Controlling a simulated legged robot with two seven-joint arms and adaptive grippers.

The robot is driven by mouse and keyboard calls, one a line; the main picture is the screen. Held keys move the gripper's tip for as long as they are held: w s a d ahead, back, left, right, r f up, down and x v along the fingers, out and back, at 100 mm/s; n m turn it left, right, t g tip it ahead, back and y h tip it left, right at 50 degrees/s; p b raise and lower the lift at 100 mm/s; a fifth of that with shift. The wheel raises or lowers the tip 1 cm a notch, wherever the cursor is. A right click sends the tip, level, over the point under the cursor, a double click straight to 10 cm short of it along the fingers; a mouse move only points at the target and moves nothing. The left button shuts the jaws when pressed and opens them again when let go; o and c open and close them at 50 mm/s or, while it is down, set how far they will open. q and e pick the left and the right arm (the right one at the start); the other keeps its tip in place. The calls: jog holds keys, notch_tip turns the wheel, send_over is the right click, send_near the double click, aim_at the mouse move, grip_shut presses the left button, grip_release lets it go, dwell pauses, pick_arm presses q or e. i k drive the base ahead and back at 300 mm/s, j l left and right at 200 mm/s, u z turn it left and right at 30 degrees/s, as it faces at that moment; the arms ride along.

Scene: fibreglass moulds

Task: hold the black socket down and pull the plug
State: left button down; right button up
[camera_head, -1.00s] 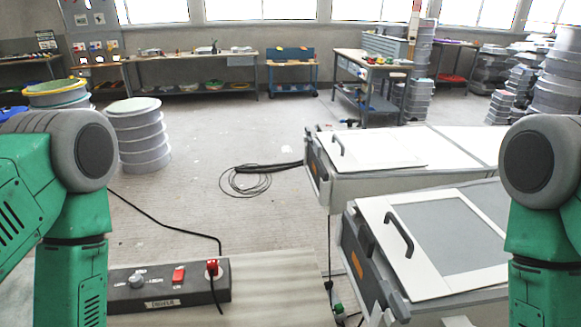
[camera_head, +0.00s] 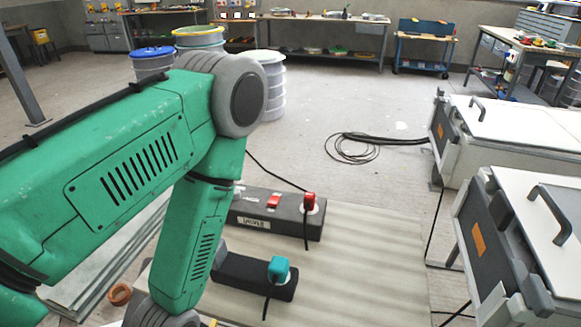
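A black socket block (camera_head: 240,276) lies on the pale board, nearest to me. A teal plug (camera_head: 279,270) stands in its right end, with a black cord hanging from it. Behind it lies a longer dark block (camera_head: 290,222) with a label, a red switch (camera_head: 273,201) and a red plug (camera_head: 309,202) with a cord. My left gripper is below the picture's edge. My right arm and gripper are out of the picture.
White cases with black handles (camera_head: 551,214) stand at the right. A coil of black cable (camera_head: 352,148) lies on the floor behind. The pale board (camera_head: 365,262) is bare right of the blocks. An orange ring (camera_head: 120,294) lies at lower left.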

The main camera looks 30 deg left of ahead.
aim_at(278, 268)
jog(key=j+u, duration=0.2)
jog(key=u, duration=0.2)
jog(key=j+u, duration=0.2)
jog(key=u, duration=0.25)
